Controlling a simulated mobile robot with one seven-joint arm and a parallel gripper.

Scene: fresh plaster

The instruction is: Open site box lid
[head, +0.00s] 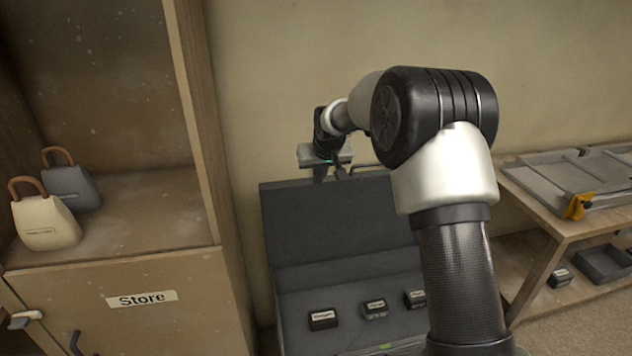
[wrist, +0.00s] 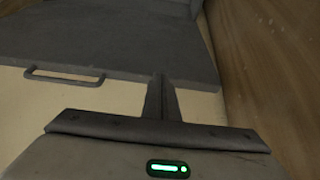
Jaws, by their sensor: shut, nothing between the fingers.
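The site box (head: 345,290) is dark grey and stands against the wall, with its inside showing. Its lid (head: 325,220) is raised and stands up at the back of the box. The lid also fills the top of the wrist view (wrist: 120,40), with a thin bar handle (wrist: 65,77) at its edge. My gripper (head: 330,174) is at the lid's top edge, left of the handle in the head view. Its fingers (wrist: 160,80) are together and empty, apart from the handle. Whether they touch the lid's edge I cannot tell. My arm hides the box's right side.
Several small labelled black cases (head: 323,319) lie in the box. A wooden cupboard (head: 150,300) marked "Store" stands close on the left, holding two weight-like bags (head: 45,222). A wooden bench (head: 540,215) with a grey tool stands right.

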